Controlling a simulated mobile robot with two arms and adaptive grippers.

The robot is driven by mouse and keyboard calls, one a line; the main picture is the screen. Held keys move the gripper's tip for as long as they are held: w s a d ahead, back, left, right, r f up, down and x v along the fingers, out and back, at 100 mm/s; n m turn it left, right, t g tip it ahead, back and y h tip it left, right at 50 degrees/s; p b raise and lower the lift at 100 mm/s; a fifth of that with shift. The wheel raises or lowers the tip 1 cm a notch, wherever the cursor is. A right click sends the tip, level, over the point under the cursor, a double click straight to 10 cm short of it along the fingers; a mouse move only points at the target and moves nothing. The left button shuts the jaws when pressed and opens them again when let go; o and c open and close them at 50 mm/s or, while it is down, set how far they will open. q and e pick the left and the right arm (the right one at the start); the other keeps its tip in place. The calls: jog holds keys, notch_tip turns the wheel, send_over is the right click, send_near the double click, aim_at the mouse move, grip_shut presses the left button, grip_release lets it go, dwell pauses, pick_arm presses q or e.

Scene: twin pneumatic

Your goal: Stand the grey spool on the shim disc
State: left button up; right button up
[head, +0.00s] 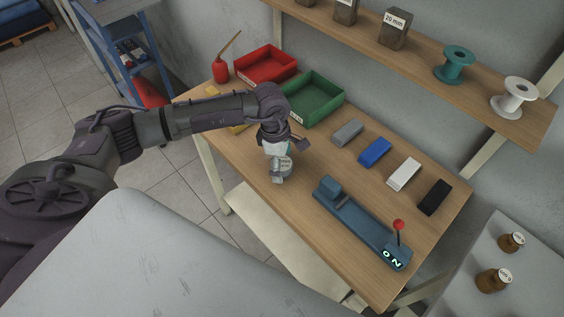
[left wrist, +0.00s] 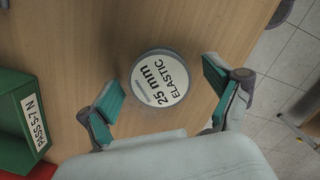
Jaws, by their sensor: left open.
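The grey spool (left wrist: 160,79) stands upright on the wooden table, its round top labelled "25 mm ELASTIC". In the head view it shows as a small labelled cylinder (head: 286,164) near the table's front edge, partly covered by my gripper. My left gripper (left wrist: 163,90) is open above the spool. Its two teal-padded fingers are to either side of the spool top, with gaps between. In the head view my left gripper (head: 280,167) points down at the spool. I cannot make out the shim disc. My right gripper is out of view.
A green bin (head: 318,100) and a red bin (head: 268,65) stand behind the gripper. A blue fixture with a red-knobbed lever (head: 350,215) lies to the right. Several blocks, including a blue one (head: 375,152), line the table's back. The shelf holds teal (head: 456,65) and white (head: 514,98) spools.

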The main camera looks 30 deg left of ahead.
pick_arm(q)
jog(key=shift+f, duration=0.1)
jog(key=c, duration=1.5)
